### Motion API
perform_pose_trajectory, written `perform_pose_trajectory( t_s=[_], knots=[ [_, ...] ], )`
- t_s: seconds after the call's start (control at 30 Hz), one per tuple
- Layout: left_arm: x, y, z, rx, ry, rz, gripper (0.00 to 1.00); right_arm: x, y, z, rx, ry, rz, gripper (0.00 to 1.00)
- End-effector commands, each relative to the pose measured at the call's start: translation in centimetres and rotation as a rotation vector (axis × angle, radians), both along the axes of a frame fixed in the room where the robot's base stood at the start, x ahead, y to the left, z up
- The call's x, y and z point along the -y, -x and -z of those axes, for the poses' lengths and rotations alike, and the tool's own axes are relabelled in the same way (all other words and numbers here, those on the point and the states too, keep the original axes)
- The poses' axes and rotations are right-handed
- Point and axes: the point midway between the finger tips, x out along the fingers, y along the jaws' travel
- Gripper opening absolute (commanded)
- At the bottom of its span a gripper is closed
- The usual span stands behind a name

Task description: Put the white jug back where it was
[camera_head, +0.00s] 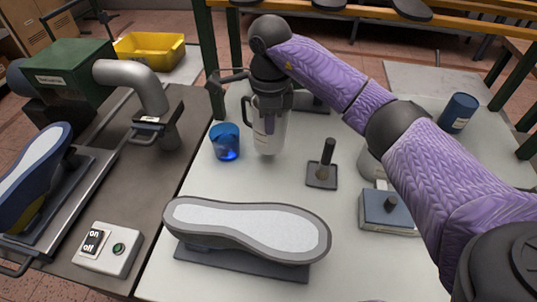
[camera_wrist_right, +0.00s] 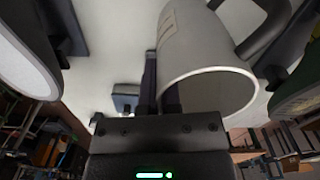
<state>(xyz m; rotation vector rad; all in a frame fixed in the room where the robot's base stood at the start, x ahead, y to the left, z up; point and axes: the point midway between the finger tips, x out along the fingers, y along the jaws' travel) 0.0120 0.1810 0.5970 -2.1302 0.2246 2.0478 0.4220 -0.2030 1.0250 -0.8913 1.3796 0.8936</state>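The white jug (camera_head: 267,137) is upright over the pale table, right of the blue cup (camera_head: 226,142); its dark handle is on the left. I cannot tell whether its base touches the table. My right gripper (camera_head: 270,104) comes down on the jug's top. In the right wrist view the jug (camera_wrist_right: 205,55) shows its open mouth, and the fingers (camera_wrist_right: 161,95) of my right gripper are close together on either side of its wall at the rim, shut on it. My left gripper is not in view.
A shoe last (camera_head: 247,228) lies in front. A dark stand with an upright post (camera_head: 322,173) and a blue-grey box (camera_head: 388,212) stand to the right. A dark blue cylinder (camera_head: 459,112) is farther back. A switch box (camera_head: 108,249) is at the left. The table between jug and last is clear.

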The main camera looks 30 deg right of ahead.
Motion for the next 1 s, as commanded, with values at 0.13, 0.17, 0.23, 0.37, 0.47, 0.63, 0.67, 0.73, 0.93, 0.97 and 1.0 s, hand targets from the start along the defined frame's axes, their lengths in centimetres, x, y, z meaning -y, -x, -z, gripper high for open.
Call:
perform_pose_trajectory(
  t_s=[0.13, 0.17, 0.23, 0.37, 0.47, 0.63, 0.67, 0.73, 0.93, 0.97, 1.0],
  knots=[
    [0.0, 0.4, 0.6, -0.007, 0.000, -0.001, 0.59, -0.1, 0.0, 2.8, 0.000, -0.002, -0.002, 0.00],
    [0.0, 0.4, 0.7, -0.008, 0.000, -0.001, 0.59, -0.1, 0.0, 3.1, 0.000, -0.002, -0.002, 0.00],
    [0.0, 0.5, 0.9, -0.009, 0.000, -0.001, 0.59, 0.0, 0.0, 4.0, 0.000, -0.001, -0.002, 0.00],
    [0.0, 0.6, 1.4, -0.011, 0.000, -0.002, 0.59, 0.0, 0.0, 6.5, -0.002, -0.001, -0.001, 0.00],
    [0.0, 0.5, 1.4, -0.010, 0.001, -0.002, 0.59, -0.1, 0.0, 6.9, 0.002, -0.001, -0.004, 0.00],
    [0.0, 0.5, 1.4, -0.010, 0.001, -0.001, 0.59, 0.0, 0.0, 6.8, 0.002, -0.001, -0.003, 0.00],
    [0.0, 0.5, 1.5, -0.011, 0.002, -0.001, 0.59, 0.0, 0.0, 6.9, 0.001, -0.001, -0.003, 0.00],
    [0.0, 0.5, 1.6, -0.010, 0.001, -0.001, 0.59, 0.0, 0.0, 7.1, 0.001, -0.001, -0.003, 0.00],
    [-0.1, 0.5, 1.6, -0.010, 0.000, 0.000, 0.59, 0.0, 0.0, 7.0, 0.001, -0.001, -0.003, 0.39],
    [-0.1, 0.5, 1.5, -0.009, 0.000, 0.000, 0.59, 0.0, 0.0, 7.0, 0.001, -0.001, -0.003, 0.39],
    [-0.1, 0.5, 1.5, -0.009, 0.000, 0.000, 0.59, 0.0, 0.0, 7.0, 0.001, -0.001, -0.003, 0.39]
  ],
)
